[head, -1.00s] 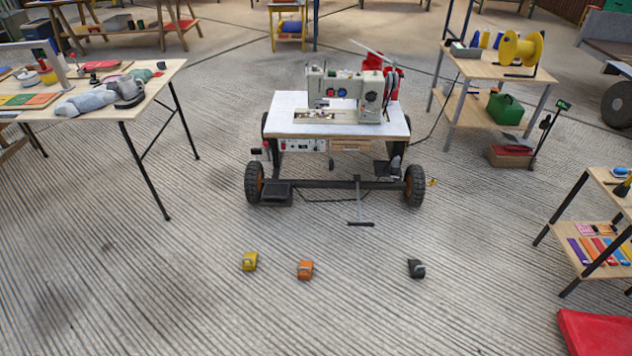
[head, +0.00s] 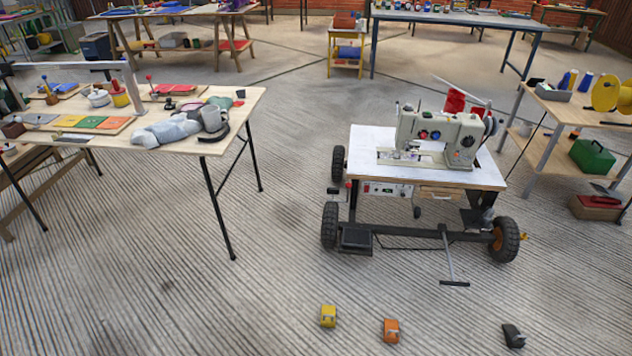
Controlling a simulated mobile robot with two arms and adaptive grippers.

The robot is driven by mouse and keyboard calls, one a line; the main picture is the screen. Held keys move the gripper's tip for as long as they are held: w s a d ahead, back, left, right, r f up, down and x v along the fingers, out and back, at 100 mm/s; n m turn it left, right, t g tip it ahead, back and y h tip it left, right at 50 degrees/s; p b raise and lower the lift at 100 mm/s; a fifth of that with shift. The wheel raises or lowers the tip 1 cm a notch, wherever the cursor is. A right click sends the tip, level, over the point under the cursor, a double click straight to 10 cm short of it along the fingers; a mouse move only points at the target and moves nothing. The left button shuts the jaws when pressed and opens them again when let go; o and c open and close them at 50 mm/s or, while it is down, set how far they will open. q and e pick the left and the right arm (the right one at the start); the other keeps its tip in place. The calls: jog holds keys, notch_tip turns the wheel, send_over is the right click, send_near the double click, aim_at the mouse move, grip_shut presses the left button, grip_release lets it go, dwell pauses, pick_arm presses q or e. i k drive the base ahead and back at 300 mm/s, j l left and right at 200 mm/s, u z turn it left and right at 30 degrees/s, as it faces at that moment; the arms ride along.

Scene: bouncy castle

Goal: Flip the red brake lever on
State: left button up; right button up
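A wheeled sewing machine table (head: 365,146) with a white top stands right of centre. A cream sewing machine (head: 430,136) is on it. A small red part (head: 349,185) shows at the left of the table's frame, above the front left wheel; it is too small to tell whether it is the brake lever or which way it is set. A larger red part (head: 455,101) shows behind the machine. Neither of my grippers is in view.
A wooden table (head: 180,150) with cloth and coloured tiles stands at left. Yellow (head: 328,316), orange (head: 391,330) and black (head: 513,335) blocks lie on the floor in front of the cart. A shelf (head: 560,112) stands at right. The ridged floor at lower left is clear.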

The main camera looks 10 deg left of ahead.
aim_at(330, 191)
jog(key=i+j, duration=0.15)
jog(key=j, duration=0.45)
jog(key=i+j+z, duration=0.15)
jog(key=j, duration=0.45)
jog(key=i+j, duration=0.1)
jog(key=j, duration=0.55)
jog(key=i+j+z, duration=0.15)
jog(key=j, duration=0.45)
jog(key=i+l+u, duration=0.15)
jog(key=u, duration=0.15)
jog(key=i+l+u, duration=0.1)
jog(key=l+u, duration=0.15)
